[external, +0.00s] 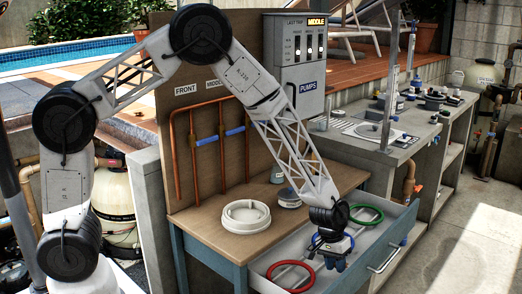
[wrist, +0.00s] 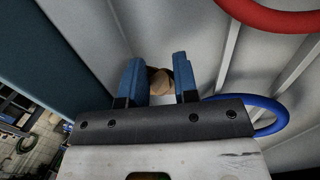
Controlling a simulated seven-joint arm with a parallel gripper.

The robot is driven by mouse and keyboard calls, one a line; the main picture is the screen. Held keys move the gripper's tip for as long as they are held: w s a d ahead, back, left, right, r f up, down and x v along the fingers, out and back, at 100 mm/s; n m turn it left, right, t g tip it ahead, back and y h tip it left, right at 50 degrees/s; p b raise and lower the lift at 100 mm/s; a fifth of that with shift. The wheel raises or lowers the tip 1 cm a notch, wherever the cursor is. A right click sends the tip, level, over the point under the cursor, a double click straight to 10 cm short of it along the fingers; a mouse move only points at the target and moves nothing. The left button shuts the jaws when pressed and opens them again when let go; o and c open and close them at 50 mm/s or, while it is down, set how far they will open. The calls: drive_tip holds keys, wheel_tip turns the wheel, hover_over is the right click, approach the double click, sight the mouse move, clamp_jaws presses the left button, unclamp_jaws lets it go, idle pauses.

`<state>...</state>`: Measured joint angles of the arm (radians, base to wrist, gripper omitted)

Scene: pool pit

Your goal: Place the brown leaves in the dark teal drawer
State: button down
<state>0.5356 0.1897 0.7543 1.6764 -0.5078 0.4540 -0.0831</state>
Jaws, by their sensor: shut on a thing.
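The brown leaves (wrist: 160,82) show as a small brown clump between my blue fingertips in the wrist view; most of the clump is hidden by the fingers. My gripper (external: 333,258) is shut on them; its fingers also show in the wrist view (wrist: 158,83). It points down over the pulled-out drawer (external: 400,230) under the workbench. The drawer looks grey-blue outside, with a pale, divided interior (wrist: 205,35). I cannot tell whether the leaves touch the drawer floor. In the external view I cannot make out the leaves.
The drawer holds a red ring (external: 270,275), a green ring (external: 381,213) and a blue ring (wrist: 270,105), the last close beside my gripper. A backboard with copper pipes (external: 193,150) stands behind.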

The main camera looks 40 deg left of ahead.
drive_tip(key=shift+f, duration=0.6)
drive_tip(key=c, duration=0.9)
unclamp_jaws()
drive_tip(key=shift+r, duration=0.1)
drive_tip(key=shift+r, duration=0.75)
drive_tip(key=shift+v, duration=5.75)
drive_tip(key=shift+a, duration=0.1)
